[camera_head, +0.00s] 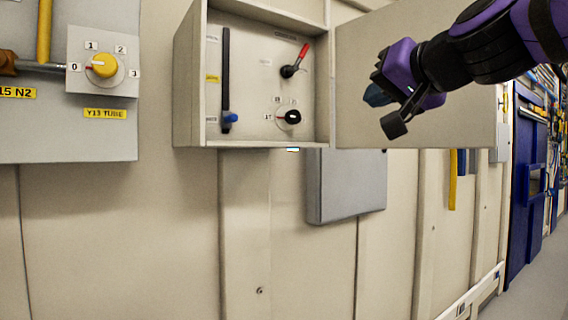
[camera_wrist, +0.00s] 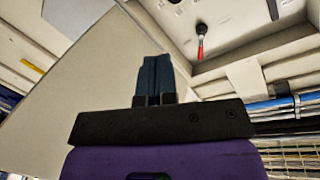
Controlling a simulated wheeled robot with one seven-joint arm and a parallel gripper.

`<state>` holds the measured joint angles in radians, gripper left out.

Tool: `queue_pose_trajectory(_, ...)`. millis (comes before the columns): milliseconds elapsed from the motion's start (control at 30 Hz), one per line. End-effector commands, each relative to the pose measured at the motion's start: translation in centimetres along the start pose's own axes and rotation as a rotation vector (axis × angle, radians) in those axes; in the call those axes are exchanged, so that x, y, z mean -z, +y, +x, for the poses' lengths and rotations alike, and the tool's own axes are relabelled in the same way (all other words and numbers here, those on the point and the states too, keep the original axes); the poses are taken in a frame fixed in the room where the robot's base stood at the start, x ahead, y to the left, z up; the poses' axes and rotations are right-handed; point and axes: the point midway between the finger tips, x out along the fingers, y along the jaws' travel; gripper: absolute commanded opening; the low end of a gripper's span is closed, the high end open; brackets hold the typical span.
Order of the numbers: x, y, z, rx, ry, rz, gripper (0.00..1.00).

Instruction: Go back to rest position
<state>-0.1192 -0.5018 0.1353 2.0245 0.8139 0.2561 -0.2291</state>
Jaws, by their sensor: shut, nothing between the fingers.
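My gripper (camera_head: 375,97) is in front of the open cabinet door in the head view, at the upper right, to the right of the cabinet's interior. In the wrist view its two dark blue fingers (camera_wrist: 156,72) are together with nothing between them. It appears apart from the cabinet and its controls. My purple and black arm reaches in from the upper right and hides part of the door.
An open wall cabinet (camera_head: 184,90) holds a red-handled lever (camera_head: 301,54), a black knob (camera_head: 292,117) and a dark vertical bar with a blue slider (camera_head: 230,118). Its door (camera_head: 440,130) hangs open rightward. A yellow knob (camera_head: 104,65) is at left; a grey box (camera_head: 346,190) below.

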Motion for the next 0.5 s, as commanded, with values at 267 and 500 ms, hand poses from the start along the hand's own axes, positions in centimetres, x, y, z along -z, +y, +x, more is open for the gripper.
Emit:
queue_pose_trajectory(267, -12.8, 11.6, -6.7, -0.253, -0.407, -0.159, 0.0)
queue_pose_trajectory(500, -21.2, 19.5, -13.8, -0.477, -0.7, -0.212, 0.0)
